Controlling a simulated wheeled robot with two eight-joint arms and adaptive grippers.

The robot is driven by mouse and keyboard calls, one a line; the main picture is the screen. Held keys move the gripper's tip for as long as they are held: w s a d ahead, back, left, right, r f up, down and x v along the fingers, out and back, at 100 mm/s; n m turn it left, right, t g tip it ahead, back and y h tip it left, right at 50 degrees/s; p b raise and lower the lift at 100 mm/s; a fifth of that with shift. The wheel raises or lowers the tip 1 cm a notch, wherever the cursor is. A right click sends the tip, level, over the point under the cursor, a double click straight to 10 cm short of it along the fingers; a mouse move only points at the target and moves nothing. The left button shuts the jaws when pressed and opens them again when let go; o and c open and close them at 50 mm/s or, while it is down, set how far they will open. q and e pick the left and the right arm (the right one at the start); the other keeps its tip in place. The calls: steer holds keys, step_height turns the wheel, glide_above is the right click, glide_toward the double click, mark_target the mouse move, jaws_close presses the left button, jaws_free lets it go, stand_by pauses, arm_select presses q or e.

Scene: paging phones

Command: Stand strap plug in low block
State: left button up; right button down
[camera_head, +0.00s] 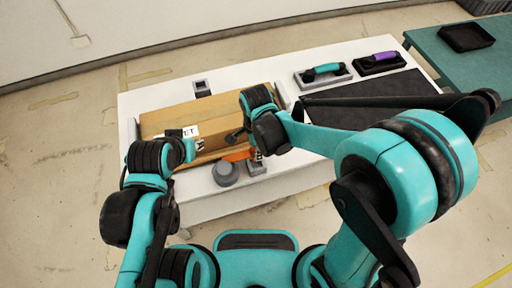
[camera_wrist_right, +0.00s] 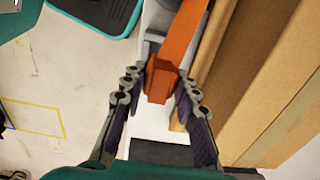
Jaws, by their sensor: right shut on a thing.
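The orange strap plug (camera_head: 240,153) is beside the front side of the cardboard box. In the right wrist view the orange plug (camera_wrist_right: 161,78) sits between the two dark fingers of my right gripper (camera_wrist_right: 157,92), which is shut on it. My right gripper (camera_head: 236,136) comes down from the right arm in the head view. A small grey block (camera_head: 257,168) stands close to the plug near the table's front edge; another grey block (camera_head: 202,88) stands behind the box. I cannot tell which is the low block.
The cardboard box (camera_head: 180,118) fills the table's left middle. A grey round thing (camera_head: 225,173) is beside the front grey block. Teal-handled (camera_head: 326,69) and purple-handled (camera_head: 380,58) things stand at the back right, behind a dark panel (camera_head: 390,88). The white table's (camera_head: 215,205) front edge is close.

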steer(key=shift+f+b, duration=2.3)
steer(key=shift+f, duration=0.5)
steer(key=shift+f+b, duration=0.55)
steer(key=shift+b, duration=0.05)
steer(key=c, duration=1.6)
jaws_free()
steer(key=shift+f, duration=0.1)
steer(key=shift+o, duration=0.8)
step_height(320, 180, up, 11)
steer(key=p, duration=0.8)
steer(key=shift+p, duration=0.35)
